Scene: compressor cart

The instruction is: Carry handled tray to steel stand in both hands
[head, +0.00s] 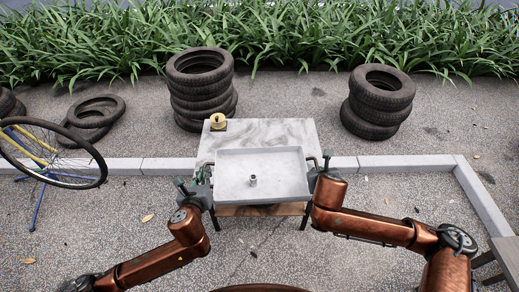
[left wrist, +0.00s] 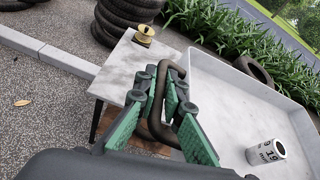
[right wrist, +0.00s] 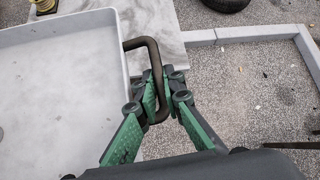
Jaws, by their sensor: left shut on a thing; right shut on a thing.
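The pale grey handled tray (head: 282,168) is level in front of me, with a small metal socket (head: 253,180) standing in it; the socket marked 19 also shows in the left wrist view (left wrist: 265,152). My left gripper (head: 202,180) is shut on the tray's left dark bar handle (left wrist: 158,125). My right gripper (head: 318,174) is shut on the right handle (right wrist: 150,50). The tray overlaps the front of a marble-topped table (head: 265,132); whether it touches the top is unclear. A grey-topped stand (head: 506,254) shows partly at the lower right edge.
A yellow spool (head: 218,121) sits at the table's back left corner. Tyre stacks (head: 201,90) (head: 378,102) stand behind. A wheel on a blue stand (head: 50,155) is at left. A low kerb (head: 485,193) runs along the right. Gravel between table and stand is mostly open.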

